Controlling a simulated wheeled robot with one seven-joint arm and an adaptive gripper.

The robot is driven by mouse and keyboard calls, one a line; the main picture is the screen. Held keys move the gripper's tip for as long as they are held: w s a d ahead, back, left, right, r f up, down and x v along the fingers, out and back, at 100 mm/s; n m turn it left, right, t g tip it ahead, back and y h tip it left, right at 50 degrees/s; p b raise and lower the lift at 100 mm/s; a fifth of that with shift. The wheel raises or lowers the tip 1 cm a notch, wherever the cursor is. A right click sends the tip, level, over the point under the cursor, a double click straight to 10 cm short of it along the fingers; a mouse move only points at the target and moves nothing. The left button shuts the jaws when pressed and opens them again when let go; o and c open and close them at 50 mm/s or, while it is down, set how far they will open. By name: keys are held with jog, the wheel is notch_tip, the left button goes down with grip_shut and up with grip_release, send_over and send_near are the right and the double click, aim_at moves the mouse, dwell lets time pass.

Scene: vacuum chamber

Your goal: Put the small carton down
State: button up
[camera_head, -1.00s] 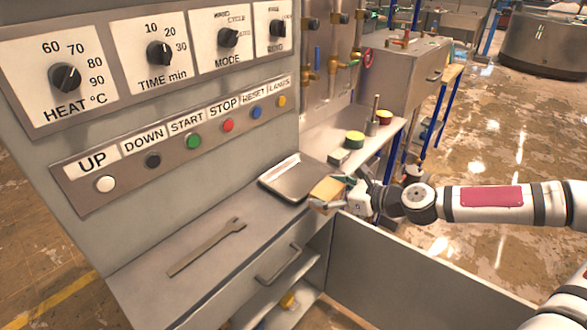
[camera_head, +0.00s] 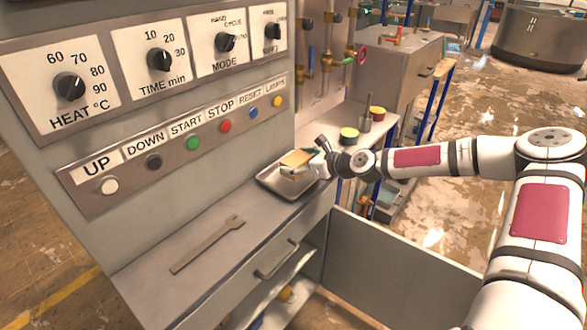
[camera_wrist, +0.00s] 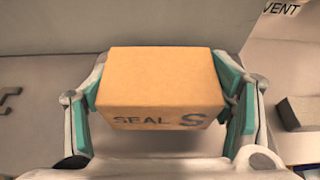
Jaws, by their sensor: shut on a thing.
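The small carton (camera_wrist: 162,82) is tan and marked "SEAL S". In the wrist view it sits between the two teal-padded fingers of my gripper (camera_wrist: 160,105), which is shut on it. In the head view the carton (camera_head: 297,158) is over the shallow metal tray (camera_head: 268,186) on the counter. My gripper (camera_head: 308,168) reaches in from the right. I cannot tell whether the carton touches the tray, as the gripper hides part of it.
A wrench (camera_head: 207,245) lies on the counter left of the tray. The control panel (camera_head: 180,140) rises behind. Round tins (camera_head: 349,135) stand on the bench beyond. An open shelf with a drawer handle (camera_head: 277,260) is below the counter.

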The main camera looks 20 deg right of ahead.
jog(key=shift+w+a, duration=0.2)
jog(key=shift+w, duration=0.5)
jog(key=shift+w+a+f, duration=0.1)
jog(key=shift+w+f, duration=0.1)
jog(key=shift+f, duration=0.75)
jog(key=shift+w+f, duration=0.15)
jog(key=shift+f, duration=0.75)
jog(key=shift+f, duration=0.15)
jog(key=o, duration=1.2)
